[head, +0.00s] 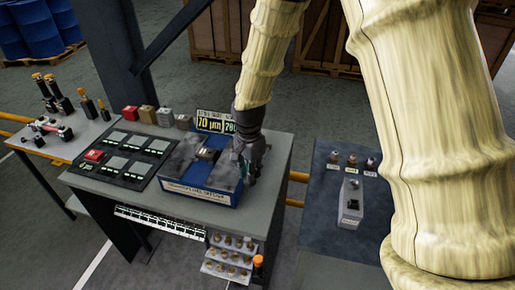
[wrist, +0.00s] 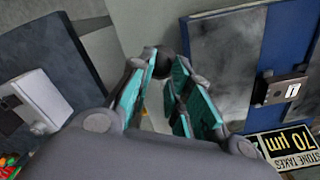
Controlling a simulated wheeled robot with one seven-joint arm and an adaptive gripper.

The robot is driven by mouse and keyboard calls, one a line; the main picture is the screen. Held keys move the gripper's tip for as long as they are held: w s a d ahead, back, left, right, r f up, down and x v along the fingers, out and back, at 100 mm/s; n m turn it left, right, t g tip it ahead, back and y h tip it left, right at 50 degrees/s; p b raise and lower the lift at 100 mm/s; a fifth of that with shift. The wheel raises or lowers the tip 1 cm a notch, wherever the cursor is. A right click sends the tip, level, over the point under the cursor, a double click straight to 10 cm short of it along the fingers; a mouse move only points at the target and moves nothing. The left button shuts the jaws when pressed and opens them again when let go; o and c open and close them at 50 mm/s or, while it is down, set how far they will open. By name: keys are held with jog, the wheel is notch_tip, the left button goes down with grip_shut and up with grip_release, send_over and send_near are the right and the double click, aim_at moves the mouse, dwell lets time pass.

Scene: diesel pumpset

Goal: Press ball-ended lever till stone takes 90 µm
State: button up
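The blue stone-setting unit (head: 205,178) sits on the grey bench, with a small metal block on top. Its display (head: 211,123) reads 70 µm, and the wrist view also shows "STONE TAKES 70 µm" (wrist: 293,142). My gripper (head: 246,172) points down at the unit's right side. In the wrist view its teal-padded fingers (wrist: 166,75) stand apart. A dark ball (wrist: 163,64), seemingly the lever's end, shows at the gap between the fingertips; I cannot tell whether they touch it. The lever's rod is mostly hidden by the fingers.
A panel with several grey pads and a red block (head: 94,156) lies left on the bench. Several small blocks (head: 148,114) line its back edge. A dark side table (head: 325,215) with a grey device stands right, across a gap. Small parts fill a rack (head: 230,258) below.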

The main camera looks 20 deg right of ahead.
notch_tip(320, 180, up, 12)
jog(key=w+d+p, duration=0.1)
jog(key=w+p, duration=0.1)
jog(key=p, duration=0.6)
jog(key=shift+w+d+p, duration=0.15)
jog(key=shift+d+p, duration=0.1)
jog(key=shift+p, duration=0.1)
